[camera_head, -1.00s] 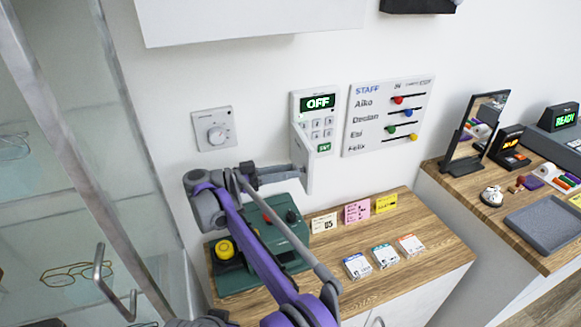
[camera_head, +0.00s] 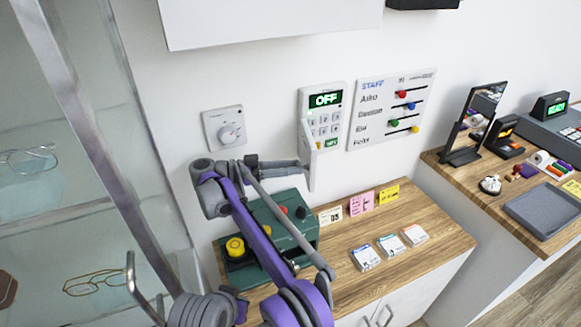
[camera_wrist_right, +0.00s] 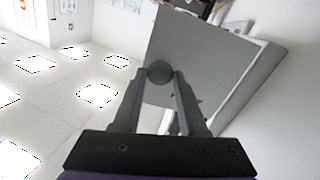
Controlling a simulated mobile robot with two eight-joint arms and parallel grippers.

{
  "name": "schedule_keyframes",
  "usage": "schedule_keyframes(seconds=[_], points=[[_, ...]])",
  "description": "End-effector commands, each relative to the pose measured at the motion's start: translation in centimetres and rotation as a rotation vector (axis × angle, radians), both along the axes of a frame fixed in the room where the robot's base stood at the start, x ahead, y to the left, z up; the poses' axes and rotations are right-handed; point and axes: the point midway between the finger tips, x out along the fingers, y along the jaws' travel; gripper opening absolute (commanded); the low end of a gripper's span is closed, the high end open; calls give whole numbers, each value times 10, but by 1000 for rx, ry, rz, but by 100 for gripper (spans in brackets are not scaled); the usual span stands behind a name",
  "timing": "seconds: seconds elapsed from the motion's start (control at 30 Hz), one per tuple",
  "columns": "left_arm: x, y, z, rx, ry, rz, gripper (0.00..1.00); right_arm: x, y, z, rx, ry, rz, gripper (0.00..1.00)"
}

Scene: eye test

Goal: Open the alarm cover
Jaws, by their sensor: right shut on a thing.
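The white alarm panel (camera_head: 322,115) is on the wall, with a green "OFF" display and its keypad in sight. Its cover (camera_head: 313,170) stands out from the panel, swung away from the keys and seen almost edge-on. My right gripper (camera_head: 301,166) reaches in from the left at the cover's outer side. In the right wrist view, its fingers are shut on a dark round knob (camera_wrist_right: 158,71) on the cover's grey face (camera_wrist_right: 200,50). The head view hides the knob behind the gripper. My left gripper is not in view.
A dial (camera_head: 226,127) is on the wall left of the panel, and a staff slider board (camera_head: 365,125) is close on its right. Below, a wooden counter (camera_head: 345,245) holds a green box (camera_head: 265,275) and small cards. A glass cabinet (camera_head: 70,180) stands at left.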

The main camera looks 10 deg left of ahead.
Motion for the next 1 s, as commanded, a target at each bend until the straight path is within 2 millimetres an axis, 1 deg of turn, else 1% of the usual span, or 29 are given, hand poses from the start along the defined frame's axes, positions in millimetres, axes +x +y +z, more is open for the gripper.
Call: schedule_keyframes(seconds=[0.2,0.23,0.37,0.4,1.0], points=[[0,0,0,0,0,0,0,0,0,0,-1,0,1,0],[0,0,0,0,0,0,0,0,0,0,-1,0,1,47],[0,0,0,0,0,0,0,0,0,0,-1,0,0,70],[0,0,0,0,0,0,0,0,0,0,0,0,0,72],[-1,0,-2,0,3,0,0,0,-1,0,0,0,4,72]])
